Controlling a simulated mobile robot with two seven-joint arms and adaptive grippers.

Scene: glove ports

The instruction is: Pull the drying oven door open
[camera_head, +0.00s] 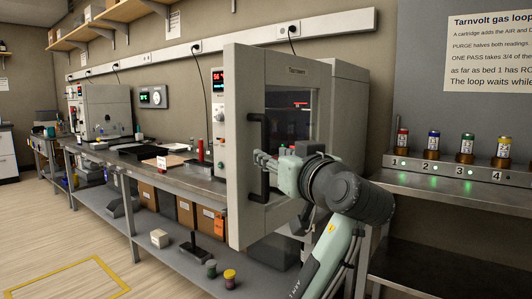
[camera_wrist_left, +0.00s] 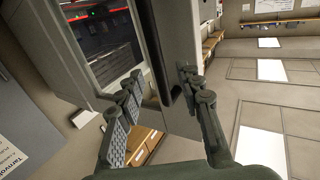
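The drying oven (camera_head: 349,110) is a grey cabinet on the bench. Its door (camera_head: 240,150) has a dark window (camera_head: 292,105) and a long black vertical handle (camera_head: 264,135). My left gripper (camera_head: 264,160) is at the lower half of the handle. In the left wrist view, the left gripper's (camera_wrist_left: 162,82) fingers are spread apart, with the black handle (camera_wrist_left: 167,45) between their tips. The right finger looks close to the handle; contact is unclear. My right gripper is not in view.
A control panel (camera_head: 218,110) with a red display stands left of the door. Several coloured cartridges stand on the right bench (camera_head: 450,187). Cardboard boxes (camera_head: 187,212) and small items sit on the lower shelf. Open floor (camera_head: 110,250) lies at the left.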

